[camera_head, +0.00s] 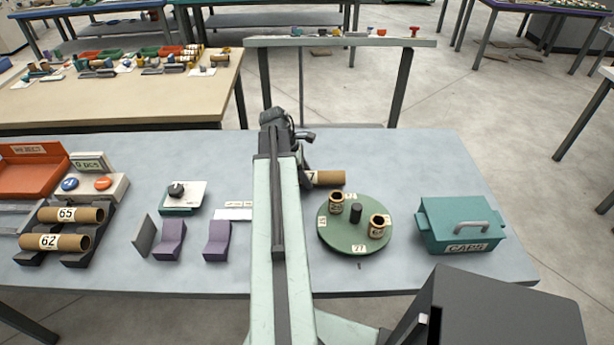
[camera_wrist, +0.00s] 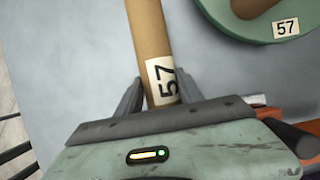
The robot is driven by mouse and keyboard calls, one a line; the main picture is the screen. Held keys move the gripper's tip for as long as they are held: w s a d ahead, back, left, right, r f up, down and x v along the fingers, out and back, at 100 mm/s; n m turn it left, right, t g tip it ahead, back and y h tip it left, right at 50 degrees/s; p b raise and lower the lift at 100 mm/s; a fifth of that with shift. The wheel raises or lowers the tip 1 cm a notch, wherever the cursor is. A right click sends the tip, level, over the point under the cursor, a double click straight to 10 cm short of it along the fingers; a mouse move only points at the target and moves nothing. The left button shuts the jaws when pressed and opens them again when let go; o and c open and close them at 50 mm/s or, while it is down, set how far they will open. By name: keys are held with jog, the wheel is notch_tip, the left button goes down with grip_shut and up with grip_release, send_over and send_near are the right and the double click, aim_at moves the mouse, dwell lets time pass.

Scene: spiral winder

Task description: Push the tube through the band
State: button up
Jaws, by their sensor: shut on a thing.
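A brown cardboard tube (camera_wrist: 150,40) with a white label reading 57 stands out between the two grey fingers of my gripper (camera_wrist: 152,92) in the wrist view. My gripper is shut on its labelled end. In the head view the tube (camera_head: 329,178) lies level above the table, pointing right, behind the green round plate (camera_head: 340,240). My gripper there is mostly hidden by my arm. Two short brown bands, one at the back left (camera_head: 336,204) and one at the right (camera_head: 377,226), stand on the plate around a dark centre post (camera_head: 356,212). The tube is apart from both bands.
A teal box marked CAPS (camera_head: 462,225) stands right of the plate. Left of my arm are purple blocks (camera_head: 170,240), a small device (camera_head: 183,196), and a rack with tubes 65 (camera_head: 72,214) and 62 (camera_head: 55,242). The table's back right is clear.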

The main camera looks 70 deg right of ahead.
jog(key=o, duration=1.5)
jog(key=p+v, duration=0.6)
jog(key=v, duration=0.1)
jog(key=shift+s+r+p, duration=0.1)
jog(key=shift+r+p, duration=0.1)
jog(key=shift+p, duration=0.2)
jog(key=shift+r+p, duration=0.3)
jog(key=shift+w+a+f, duration=0.1)
jog(key=shift+w, duration=0.15)
